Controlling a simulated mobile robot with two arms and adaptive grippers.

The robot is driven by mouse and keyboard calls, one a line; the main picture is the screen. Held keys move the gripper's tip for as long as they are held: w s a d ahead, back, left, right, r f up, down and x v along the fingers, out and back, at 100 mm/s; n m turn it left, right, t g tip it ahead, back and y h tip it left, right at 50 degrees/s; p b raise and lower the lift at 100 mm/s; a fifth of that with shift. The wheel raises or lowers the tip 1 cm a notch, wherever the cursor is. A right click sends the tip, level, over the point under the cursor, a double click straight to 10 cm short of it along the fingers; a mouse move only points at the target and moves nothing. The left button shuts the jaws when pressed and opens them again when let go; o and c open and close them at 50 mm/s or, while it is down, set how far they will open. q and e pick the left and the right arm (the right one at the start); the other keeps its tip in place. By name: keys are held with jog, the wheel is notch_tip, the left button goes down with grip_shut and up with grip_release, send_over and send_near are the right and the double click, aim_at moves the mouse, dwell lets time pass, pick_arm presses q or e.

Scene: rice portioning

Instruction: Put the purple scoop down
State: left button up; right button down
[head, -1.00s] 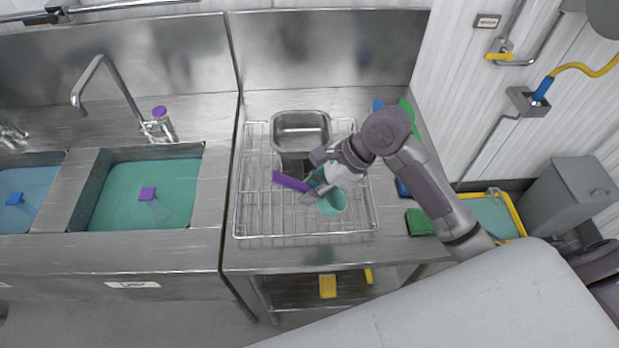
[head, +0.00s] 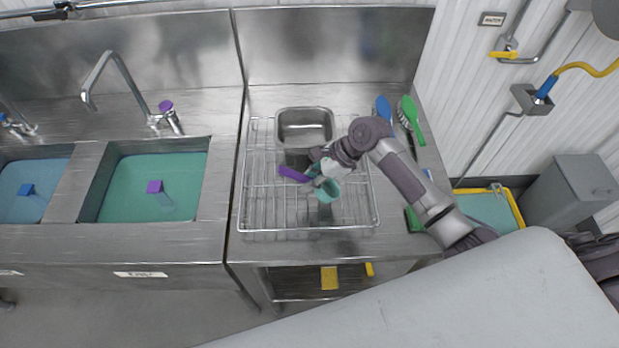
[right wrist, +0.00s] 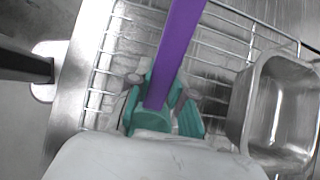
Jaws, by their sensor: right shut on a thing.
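The purple scoop's handle (head: 294,174) points left from my right gripper (head: 320,181) in the head view. The gripper is shut on the scoop, over the wire rack (head: 262,220). The fingers partly hide where handle and teal part meet. I cannot tell whether the scoop touches the rack. My left gripper is not in view.
A steel pan (head: 305,120) stands at the back of the rack, close to the gripper. A blue brush (head: 384,108) and a green brush (head: 411,115) lie at the right. The rack's left and front parts are clear. A green-water sink (head: 130,190) is left.

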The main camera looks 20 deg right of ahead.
jog(key=shift+f, duration=0.15)
jog(key=c, duration=1)
grip_release()
jog(key=shift+c, duration=0.2)
jog(key=b+v, duration=0.3)
jog(key=v, duration=0.9)
jog(key=shift+r, duration=0.25)
jog(key=shift+s+a+f, duration=0.1)
